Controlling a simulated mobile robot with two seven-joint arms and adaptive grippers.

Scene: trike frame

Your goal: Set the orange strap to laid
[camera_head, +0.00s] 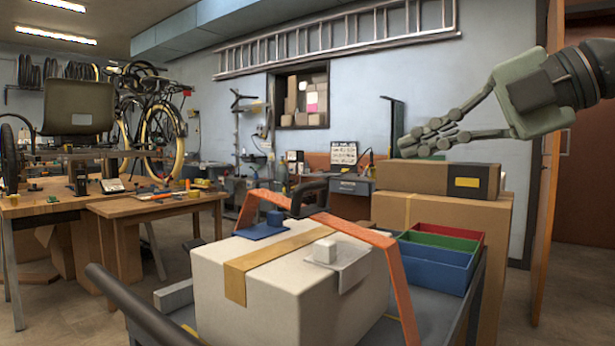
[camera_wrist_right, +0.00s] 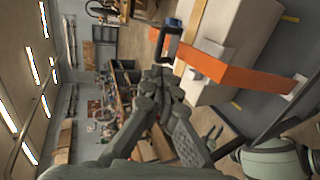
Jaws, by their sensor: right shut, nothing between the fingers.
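The orange strap (camera_head: 345,225) forms a stiff arch over the far side of the white box (camera_head: 235,280). One leg slopes down at the left, and the other drops past the box's right side. The span looks raised above the box top; I cannot tell whether it touches anywhere.
On the box are tan tape, a blue block (camera_head: 275,217) on a blue pad and a white block (camera_head: 325,250) on a grey pad. Red, green and blue bins (camera_head: 435,268) stand at right, near stacked cartons (camera_head: 425,178). A workbench (camera_head: 150,205) is at left.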

